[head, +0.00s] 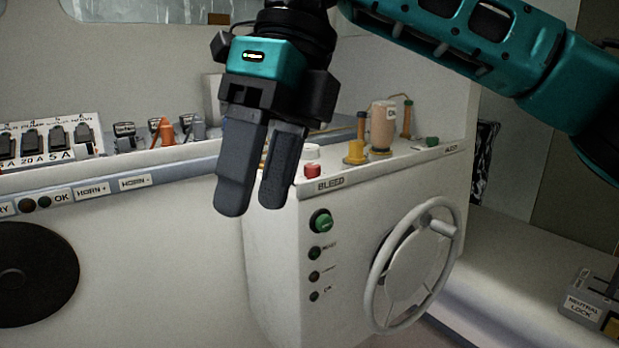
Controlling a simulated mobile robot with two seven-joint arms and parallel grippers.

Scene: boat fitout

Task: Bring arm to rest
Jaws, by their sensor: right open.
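My right gripper (252,188) hangs in the upper middle of the head view, its two dark fingers pointing down. The fingers are apart with a gap between them, and nothing is held. It is in front of the left edge of the white console (272,260) marked BLEED. My teal right arm comes in from the upper right. My left gripper does not show.
The console carries a handwheel (412,265), a green button (321,222), a red button (312,171) and a tan cylinder (382,125). A shelf at left holds a breaker panel (45,142) and an orange clip (163,131). A NEUTRAL LOCK box (590,302) sits lower right.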

